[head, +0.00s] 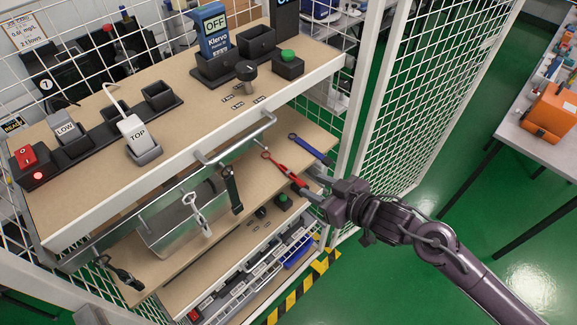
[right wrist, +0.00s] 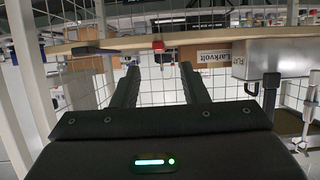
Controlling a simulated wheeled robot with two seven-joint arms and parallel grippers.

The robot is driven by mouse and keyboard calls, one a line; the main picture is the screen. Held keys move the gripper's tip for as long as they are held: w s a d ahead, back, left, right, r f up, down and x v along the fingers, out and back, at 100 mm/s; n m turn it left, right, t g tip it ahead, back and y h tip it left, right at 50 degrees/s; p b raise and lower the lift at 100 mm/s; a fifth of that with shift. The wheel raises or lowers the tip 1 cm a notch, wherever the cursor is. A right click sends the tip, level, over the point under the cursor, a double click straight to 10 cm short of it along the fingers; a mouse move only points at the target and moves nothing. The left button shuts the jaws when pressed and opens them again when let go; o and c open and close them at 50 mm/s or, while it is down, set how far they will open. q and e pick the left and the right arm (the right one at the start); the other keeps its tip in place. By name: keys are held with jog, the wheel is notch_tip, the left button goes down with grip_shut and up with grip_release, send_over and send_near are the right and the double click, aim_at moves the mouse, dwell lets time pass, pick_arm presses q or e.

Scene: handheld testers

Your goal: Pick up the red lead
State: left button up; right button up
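The red lead (head: 283,170) lies at the right end of the middle wooden shelf, its near end by my right gripper (head: 309,187). In the right wrist view, the red lead's end (right wrist: 158,45) shows as a small red block at the shelf edge, in line with the gap between the fingers. My right gripper (right wrist: 160,70) is open and empty there, its two dark fingers apart. Whether a finger touches the lead I cannot tell. My left gripper is not in view.
A blue lead (head: 309,149) lies just beyond the red one; it also shows in the right wrist view (right wrist: 95,50). Black (head: 232,188) and grey (head: 196,213) strap-like items hang left of them. A metal handle bar (head: 238,140) and white mesh fence (head: 400,110) are close by.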

aim_at(290, 172)
jog(key=p+x, duration=0.1)
jog(key=x, duration=0.3)
jog(key=r+p+x, duration=0.1)
jog(key=x, duration=0.2)
jog(key=shift+w+a+p, duration=0.2)
jog(key=shift+w+p, duration=0.05)
jog(key=shift+p, duration=0.05)
jog(key=shift+w+a+f, duration=0.15)
jog(key=shift+w+f, duration=0.05)
jog(key=shift+f, duration=0.05)
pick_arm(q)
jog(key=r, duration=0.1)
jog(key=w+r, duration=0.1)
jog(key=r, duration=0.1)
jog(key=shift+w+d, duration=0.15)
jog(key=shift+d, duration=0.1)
pick_arm(e)
jog(key=shift+c, duration=0.3)
grip_shut()
